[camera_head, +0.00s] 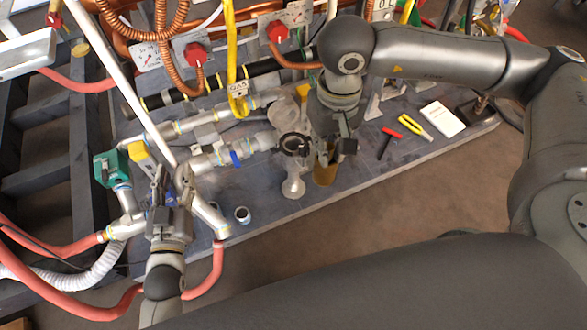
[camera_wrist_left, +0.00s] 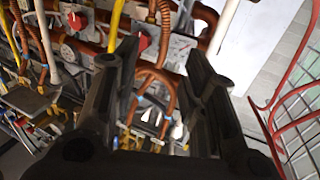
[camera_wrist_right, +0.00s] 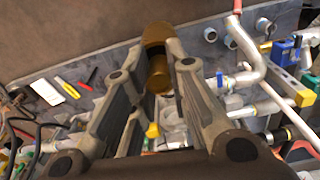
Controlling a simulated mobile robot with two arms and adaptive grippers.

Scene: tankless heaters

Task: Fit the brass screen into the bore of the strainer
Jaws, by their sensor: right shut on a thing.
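The brass screen (camera_head: 325,172) is a gold-coloured cylinder below my right gripper (camera_head: 335,150). In the right wrist view the screen (camera_wrist_right: 156,36) lies between the fingertips of my right gripper (camera_wrist_right: 158,58), which is shut on it. A pipe fitting with a dark round opening (camera_head: 293,145), which looks like the strainer, is just left of the screen in the head view; they appear apart. The inside of its bore cannot be made out. My left gripper (camera_head: 172,178) is open and empty above the left pipework; its spread fingers also show in the left wrist view (camera_wrist_left: 165,70).
A grey capped part (camera_head: 292,186) and a small ring (camera_head: 242,215) sit on the bench. Pipes, hoses and red-knobbed valves (camera_head: 277,32) crowd the back.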

